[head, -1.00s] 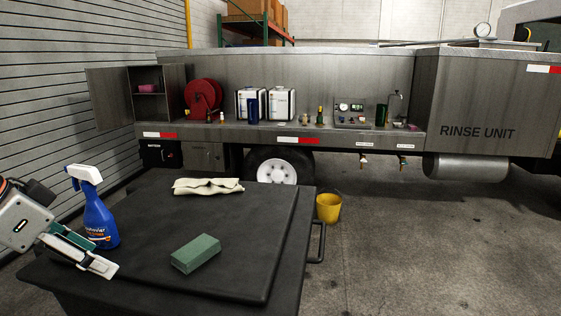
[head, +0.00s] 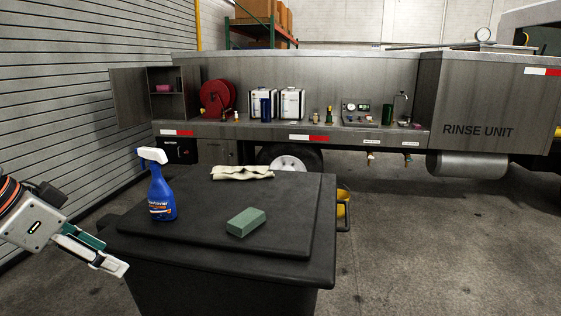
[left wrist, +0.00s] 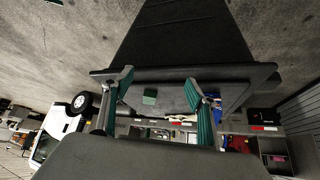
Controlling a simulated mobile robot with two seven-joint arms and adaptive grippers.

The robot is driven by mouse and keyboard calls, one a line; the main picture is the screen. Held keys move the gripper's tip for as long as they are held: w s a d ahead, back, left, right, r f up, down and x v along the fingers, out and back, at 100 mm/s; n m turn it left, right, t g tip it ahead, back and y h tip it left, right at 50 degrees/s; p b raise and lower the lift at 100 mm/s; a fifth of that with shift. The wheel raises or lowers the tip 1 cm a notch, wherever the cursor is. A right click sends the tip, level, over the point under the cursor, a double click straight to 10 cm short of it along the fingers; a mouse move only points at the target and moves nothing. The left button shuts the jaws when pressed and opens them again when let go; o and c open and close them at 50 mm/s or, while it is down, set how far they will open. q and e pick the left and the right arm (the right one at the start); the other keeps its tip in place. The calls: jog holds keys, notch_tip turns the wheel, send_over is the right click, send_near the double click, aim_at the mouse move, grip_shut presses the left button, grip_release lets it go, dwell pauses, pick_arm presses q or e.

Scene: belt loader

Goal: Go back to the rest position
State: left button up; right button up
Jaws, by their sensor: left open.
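My left gripper (head: 118,266) is at the lower left of the head view, beside the near left edge of the black cart (head: 230,292). It is open, and its two fingers stand apart with nothing between them in the left wrist view (left wrist: 158,90). A blue spray bottle with a white head (head: 161,190) stands on the cart top, apart from the gripper. A green block (head: 246,222) and a folded cream cloth (head: 242,173) also lie on the cart top. My right gripper is out of view.
The rinse unit truck (head: 480,105) stands behind the cart, with a red hose reel (head: 217,98) and white canisters on its shelf. A yellow bucket (head: 343,203) is partly hidden behind the cart. The floor (head: 440,250) to the right is clear. A slatted wall (head: 60,80) is at left.

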pick_arm(q)
jog(key=w+d+f+t+h, duration=0.1)
jog(key=w+d+f, duration=0.25)
jog(key=f, duration=0.45)
jog(key=w+d+f+t+h, duration=0.1)
jog(key=w+d+f, duration=0.2)
jog(key=d+f, duration=0.3)
jog(key=w+d+f+t+h, duration=0.1)
jog(key=w+d+f, duration=0.3)
jog(key=f, duration=0.5)
jog(key=s+f+n+t+y, duration=0.1)
jog(key=s+f+y, duration=0.1)
jog(key=s+f, duration=0.7)
jog(key=s+d+f+t+y, duration=0.1)
jog(key=s+f, duration=0.9)
jog(key=f, duration=0.5)
jog(key=shift+s+d+n+y, duration=0.2)
jog(key=shift+n+y, duration=0.2)
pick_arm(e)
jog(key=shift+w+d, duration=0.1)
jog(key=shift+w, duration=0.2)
pick_arm(q)
jog(key=shift+f, duration=0.1)
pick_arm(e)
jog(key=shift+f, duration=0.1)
pick_arm(q)
jog(key=shift+c, duration=0.5)
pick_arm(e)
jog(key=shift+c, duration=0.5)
